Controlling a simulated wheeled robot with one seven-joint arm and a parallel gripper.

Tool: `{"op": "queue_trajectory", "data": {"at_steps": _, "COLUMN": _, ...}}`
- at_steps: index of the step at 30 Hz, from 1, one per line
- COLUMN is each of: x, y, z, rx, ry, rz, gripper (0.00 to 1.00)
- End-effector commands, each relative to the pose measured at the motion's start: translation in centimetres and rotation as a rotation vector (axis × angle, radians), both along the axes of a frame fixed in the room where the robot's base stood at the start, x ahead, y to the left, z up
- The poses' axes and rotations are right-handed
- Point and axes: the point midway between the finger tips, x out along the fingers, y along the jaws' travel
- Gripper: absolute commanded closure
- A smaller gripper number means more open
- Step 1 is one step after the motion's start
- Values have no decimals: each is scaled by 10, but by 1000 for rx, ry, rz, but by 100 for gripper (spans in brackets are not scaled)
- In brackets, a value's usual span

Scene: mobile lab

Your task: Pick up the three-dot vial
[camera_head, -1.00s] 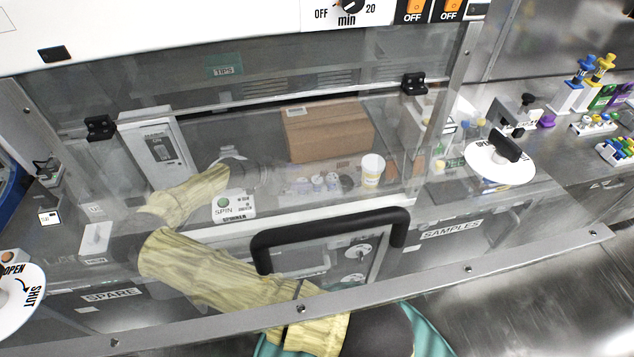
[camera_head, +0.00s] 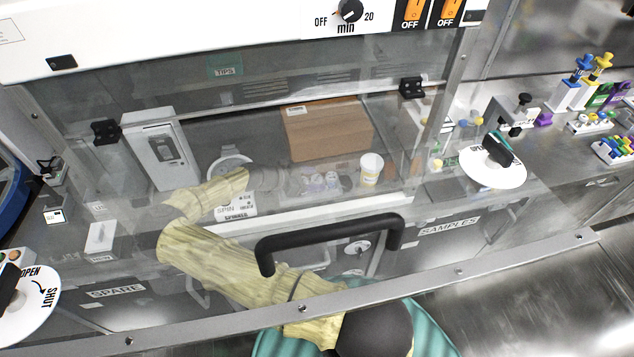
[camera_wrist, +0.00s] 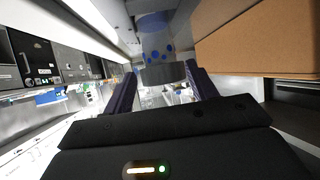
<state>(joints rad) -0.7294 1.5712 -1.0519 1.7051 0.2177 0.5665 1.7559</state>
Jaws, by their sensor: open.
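Behind the clear front panel of the cabinet, a small cluster of vials (camera_head: 320,182) with pale tops stands on the cabinet floor, left of a white tub. I cannot tell the dots on each vial in the head view. My gripper (camera_head: 287,182) has reached in from the left and is just left of the cluster, blurred by the panel. In the wrist view my gripper (camera_wrist: 162,88) is open, with a dark finger on each side. A clear vial-like thing with blue dots (camera_wrist: 155,47) and a grey band shows ahead, between and beyond the fingertips. Its dot count is unclear.
A cardboard box (camera_head: 328,130) stands behind the vials; it fills the upper right of the wrist view (camera_wrist: 250,42). The white tub with a yellow label (camera_head: 371,170) is close right. The black-handled front panel (camera_head: 330,228) is near my forearm.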

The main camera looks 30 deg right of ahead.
Motion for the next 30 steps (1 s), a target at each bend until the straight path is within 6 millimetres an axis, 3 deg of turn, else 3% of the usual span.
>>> {"op": "queue_trajectory", "data": {"at_steps": 7, "x": -1, "y": -3, "z": 0, "rx": 0, "ry": 0, "rz": -7, "gripper": 43}}
{"op": "queue_trajectory", "data": {"at_steps": 12, "x": -1, "y": -3, "z": 0, "rx": 0, "ry": 0, "rz": -6, "gripper": 76}}
{"op": "queue_trajectory", "data": {"at_steps": 15, "x": -1, "y": -3, "z": 0, "rx": 0, "ry": 0, "rz": -6, "gripper": 91}}
{"op": "queue_trajectory", "data": {"at_steps": 25, "x": -1, "y": -2, "z": 3, "rx": 0, "ry": -1, "rz": -6, "gripper": 91}}
{"op": "queue_trajectory", "data": {"at_steps": 30, "x": -1, "y": -2, "z": 15, "rx": 1, "ry": -3, "rz": -7, "gripper": 91}}
